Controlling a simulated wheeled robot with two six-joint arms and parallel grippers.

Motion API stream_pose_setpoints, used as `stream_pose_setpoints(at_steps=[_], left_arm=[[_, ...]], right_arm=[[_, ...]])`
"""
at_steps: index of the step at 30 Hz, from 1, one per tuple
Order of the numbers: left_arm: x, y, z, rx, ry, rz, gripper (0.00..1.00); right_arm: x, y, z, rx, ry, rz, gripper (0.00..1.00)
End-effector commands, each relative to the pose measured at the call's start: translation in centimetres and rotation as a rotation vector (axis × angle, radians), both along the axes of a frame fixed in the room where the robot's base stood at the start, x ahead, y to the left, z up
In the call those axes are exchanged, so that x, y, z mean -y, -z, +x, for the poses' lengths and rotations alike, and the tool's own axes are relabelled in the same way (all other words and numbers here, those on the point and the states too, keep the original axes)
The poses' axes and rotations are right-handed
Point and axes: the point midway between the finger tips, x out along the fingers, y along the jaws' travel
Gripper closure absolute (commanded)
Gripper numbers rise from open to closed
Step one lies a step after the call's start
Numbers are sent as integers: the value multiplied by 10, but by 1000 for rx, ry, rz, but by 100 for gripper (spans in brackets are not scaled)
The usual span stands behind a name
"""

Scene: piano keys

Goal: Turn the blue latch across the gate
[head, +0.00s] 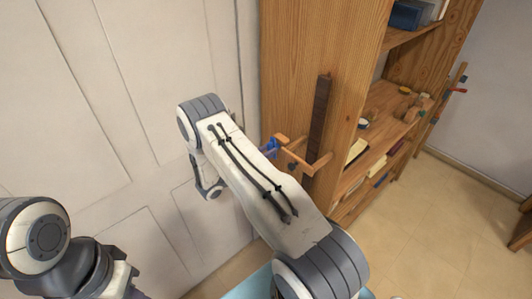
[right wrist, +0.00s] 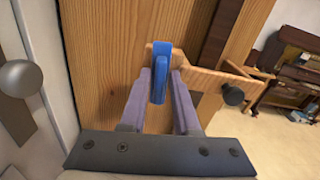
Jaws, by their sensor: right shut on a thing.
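The blue latch (right wrist: 159,75) sits on a light wooden piece of the gate (right wrist: 213,84) in the right wrist view. It lies lengthwise between the two purple fingers of my right gripper (right wrist: 160,88), which are shut on it. In the head view the latch (head: 270,146) is a small blue patch beside the gate's wooden bars (head: 297,160), and my right arm hides most of the gripper. A dark round knob (right wrist: 233,94) sits on the gate piece, right of the latch. My left arm shows at the lower left of the head view, its fingers out of frame.
The gate is at the side panel of a wooden bookshelf (head: 300,60), near a dark upright strip (head: 319,118). A white panelled door (head: 130,100) stands to the left. Shelves hold books and small items. Tiled floor (head: 440,215) is open at the right.

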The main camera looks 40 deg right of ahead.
Motion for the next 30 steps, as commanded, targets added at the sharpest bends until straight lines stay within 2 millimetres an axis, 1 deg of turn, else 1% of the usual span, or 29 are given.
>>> stream_pose_setpoints(at_steps=[1,12,21,30], left_arm=[[0,5,0,0,0,0,100],[0,24,0,0,1,0,100],[0,33,0,0,0,0,100],[0,37,0,0,-1,0,100]], right_arm=[[0,2,1,-29,-1,-3,100],[-1,2,3,-359,-1,-30,100],[-1,2,4,-644,-2,-52,100],[-1,3,6,-928,-3,-76,100]])
